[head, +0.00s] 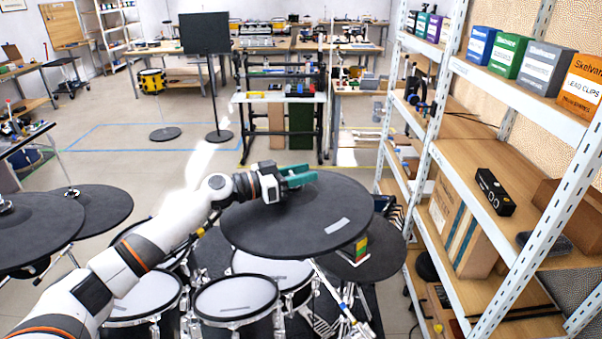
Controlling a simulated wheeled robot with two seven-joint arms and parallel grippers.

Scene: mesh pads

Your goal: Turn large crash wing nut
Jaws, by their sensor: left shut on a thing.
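The large crash (285,228) is a wide dark round pad, tilted, in the middle of the head view, with a pale label near its front right edge. My left gripper (302,178) has green fingers and reaches over the far middle part of this pad. It is shut on the wing nut at the pad's centre, which the fingers hide. My right gripper is not in view.
Several white-topped drum pads (235,299) stand below the crash. Another dark pad (380,262) sits lower right, and dark cymbal pads (98,213) are at left. A metal shelf (480,185) with boxes stands close on the right. Open floor lies behind.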

